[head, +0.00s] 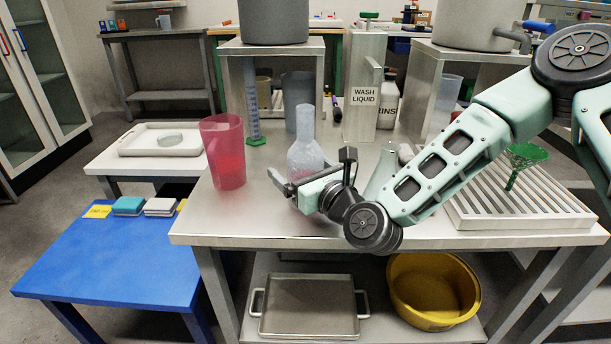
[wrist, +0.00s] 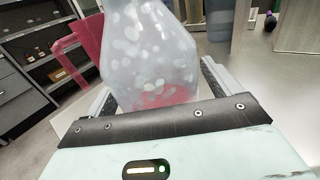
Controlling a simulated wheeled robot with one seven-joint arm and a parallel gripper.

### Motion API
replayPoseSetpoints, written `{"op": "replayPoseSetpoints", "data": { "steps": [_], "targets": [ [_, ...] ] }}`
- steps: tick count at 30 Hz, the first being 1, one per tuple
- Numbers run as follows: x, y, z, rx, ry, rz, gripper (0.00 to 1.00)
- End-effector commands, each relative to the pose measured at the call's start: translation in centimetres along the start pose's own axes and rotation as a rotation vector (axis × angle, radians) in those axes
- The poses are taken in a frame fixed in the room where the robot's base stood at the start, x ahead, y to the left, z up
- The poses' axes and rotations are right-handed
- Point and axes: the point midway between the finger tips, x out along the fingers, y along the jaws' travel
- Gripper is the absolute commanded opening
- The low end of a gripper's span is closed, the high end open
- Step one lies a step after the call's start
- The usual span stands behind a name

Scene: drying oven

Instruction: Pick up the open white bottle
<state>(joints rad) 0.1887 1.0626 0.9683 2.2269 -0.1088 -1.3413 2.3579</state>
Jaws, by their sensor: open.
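The open white bottle (head: 305,157) is translucent and pale with lighter spots. It stands upright on the metal table, and no cap shows on its neck. A pinkish tint shows near its base. My gripper (head: 311,170) is low at the bottle's near side, with its jaws open. In the wrist view the bottle (wrist: 150,50) fills the middle, between the two fingers of my gripper (wrist: 155,88). Its neck is out of that view. I cannot tell whether either finger touches it. My gripper hides the lower part of the bottle in the head view.
A red jug (head: 224,165) stands left of the bottle. A clear flask (head: 384,172) is to the right, partly behind my arm. A slatted rack (head: 535,208) holds a green funnel (head: 525,155). Bare tabletop lies in front.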

Motion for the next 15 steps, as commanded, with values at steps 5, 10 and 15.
{"op": "replayPoseSetpoints", "data": {
  "steps": [5, 10, 15],
  "targets": [
    [0.05, 0.00, 0.00, 0.000, 0.001, 0.000, 0.90],
    [0.04, 0.00, 0.00, 0.000, 0.000, 0.000, 0.53],
    [0.05, 0.00, 0.06, -0.001, -0.001, 0.000, 0.33]
  ]
}}
